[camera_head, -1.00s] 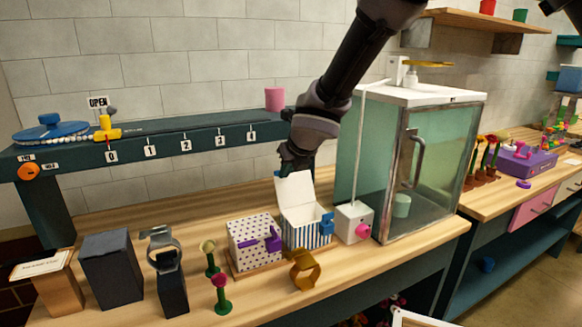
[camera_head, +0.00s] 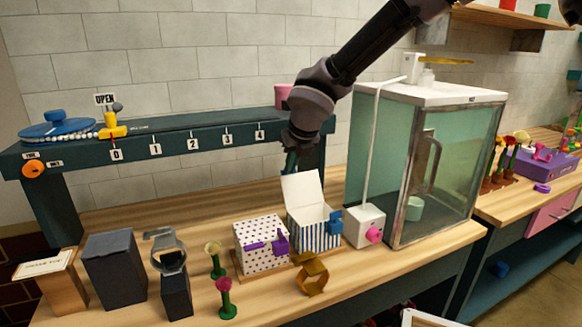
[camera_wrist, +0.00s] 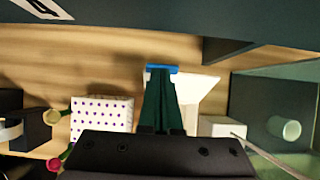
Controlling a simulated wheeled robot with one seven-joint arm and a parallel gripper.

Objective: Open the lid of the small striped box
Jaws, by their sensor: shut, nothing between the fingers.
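The small striped box (camera_head: 314,236) stands on the wooden bench, white with blue vertical stripes and a blue latch (camera_head: 336,221) at its front right. Its white lid (camera_head: 302,193) is raised and leans back, so the box's mouth is uncovered. My gripper (camera_head: 291,163) is just above and behind the lid's upper edge; its fingers are shut and empty. In the wrist view, the gripper's dark green fingers (camera_wrist: 161,105) lie in front of the white lid (camera_wrist: 198,90) and hide part of the box. I cannot tell if they touch the lid.
A dotted box (camera_head: 262,246) with a purple latch stands left of the striped box. A gold ring-shaped piece (camera_head: 312,273) is in front. A white block with a pink knob (camera_head: 366,228) and a glass cabinet (camera_head: 425,165) stand right. A dark green rail (camera_head: 200,144) runs behind.

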